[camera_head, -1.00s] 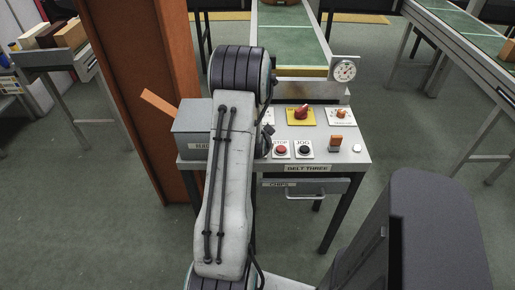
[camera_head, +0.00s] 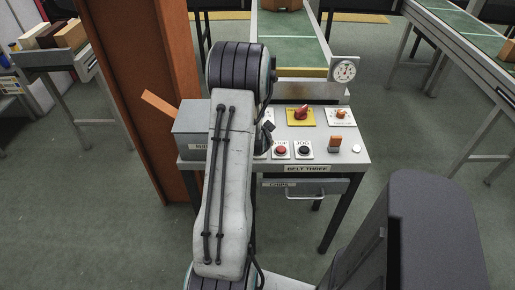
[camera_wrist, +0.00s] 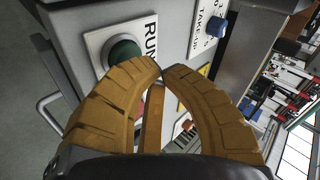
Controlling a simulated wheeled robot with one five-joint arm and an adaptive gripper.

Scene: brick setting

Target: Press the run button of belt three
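The green run button (camera_wrist: 125,54) sits on a white plate marked RUN (camera_wrist: 151,38) in the wrist view. My gripper (camera_wrist: 161,70) has two brown curved fingers with their tips together and nothing seen held. The tips appear just right of the button, in front of its plate; I cannot tell whether they touch. In the head view, the BELT THREE label (camera_head: 308,168) is on the front of the control table (camera_head: 345,158).
The panel also has a red stop button (camera_head: 281,149), a black JOG button (camera_head: 304,150), a red knob (camera_head: 301,112) and an orange switch (camera_head: 335,142). A grey box (camera_head: 192,130) stands left of my arm, near a rust-coloured post (camera_head: 130,80). A dial (camera_head: 344,70) stands behind.

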